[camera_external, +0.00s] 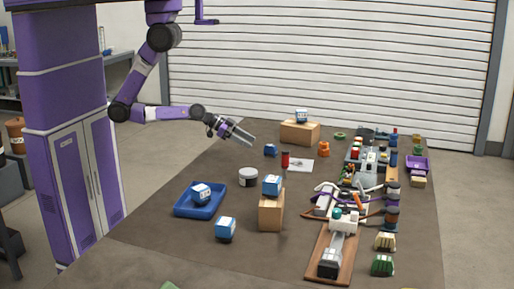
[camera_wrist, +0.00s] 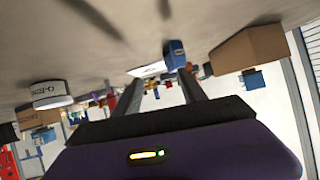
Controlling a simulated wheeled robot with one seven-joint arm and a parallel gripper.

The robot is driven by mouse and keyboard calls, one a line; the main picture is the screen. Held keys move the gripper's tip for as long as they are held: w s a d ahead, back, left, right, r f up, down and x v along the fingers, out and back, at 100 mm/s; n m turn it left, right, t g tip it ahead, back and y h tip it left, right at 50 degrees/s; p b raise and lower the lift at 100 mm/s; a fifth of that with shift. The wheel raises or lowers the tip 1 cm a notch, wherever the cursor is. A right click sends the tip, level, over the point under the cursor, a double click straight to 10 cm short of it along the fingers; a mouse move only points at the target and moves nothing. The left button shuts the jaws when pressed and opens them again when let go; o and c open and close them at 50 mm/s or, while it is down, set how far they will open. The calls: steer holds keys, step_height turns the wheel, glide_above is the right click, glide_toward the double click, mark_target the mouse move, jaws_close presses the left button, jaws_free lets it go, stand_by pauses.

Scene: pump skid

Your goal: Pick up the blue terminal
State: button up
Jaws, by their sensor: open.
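Several blue blocks could be the blue terminal. A small dark-blue block (camera_external: 270,151) sits on the table just beyond my gripper (camera_external: 248,138). A blue block also shows in the wrist view (camera_wrist: 174,54), ahead of my fingertips (camera_wrist: 172,80). A blue-and-white block (camera_external: 272,186) stands on a tan box. Another (camera_external: 201,194) is in a blue tray (camera_external: 180,208), one (camera_external: 225,228) is on the bare table, and one (camera_external: 302,116) is on the far cardboard box. My gripper is open and empty above the table, apart from the blocks.
A white round tub (camera_external: 248,177) stands left of the near tan box (camera_external: 271,213). The far cardboard box (camera_external: 299,133) is behind the small block. A red can (camera_external: 285,160) and white sheet (camera_external: 300,165) lie to its right. Pump parts crowd the right side.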

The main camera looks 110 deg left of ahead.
steer(key=h+b, duration=0.1)
glide_toward(276, 151)
steer(key=w, duration=0.1)
steer(key=w+a, duration=0.1)
steer(key=w, duration=0.1)
steer(key=shift+a+f+m, duration=0.15)
steer(key=shift+a+m, duration=0.15)
steer(key=shift+a, duration=0.05)
steer(key=shift+w+a+f+m+h+b, duration=0.2)
steer(key=shift+a+f+m+h+b, duration=0.1)
steer(key=shift+f+h+b, duration=0.3)
steer(key=shift+w+a+r+m+t+h, duration=0.1)
steer(key=shift+a+r+m+t+h, duration=0.1)
steer(key=shift+m+t+h, duration=0.3)
steer(key=shift+s+f+h+b, duration=0.4)
steer(key=shift+s+h+b, duration=0.05)
steer(key=shift+s+h, duration=0.1)
steer(key=shift+s+m+h, duration=0.45)
steer(key=shift+m, duration=0.15)
steer(key=shift+w+d, duration=0.1)
steer(key=shift+w, duration=0.3)
steer(key=x, duration=0.2)
steer(key=shift+w+f+p, duration=0.15)
steer(key=shift+w+p, duration=0.1)
steer(key=shift+p, duration=0.05)
steer(key=p+x, duration=0.1)
steer(key=x, duration=0.3)
steer(key=shift+d+f, duration=0.1)
steer(key=shift+f, duration=0.05)
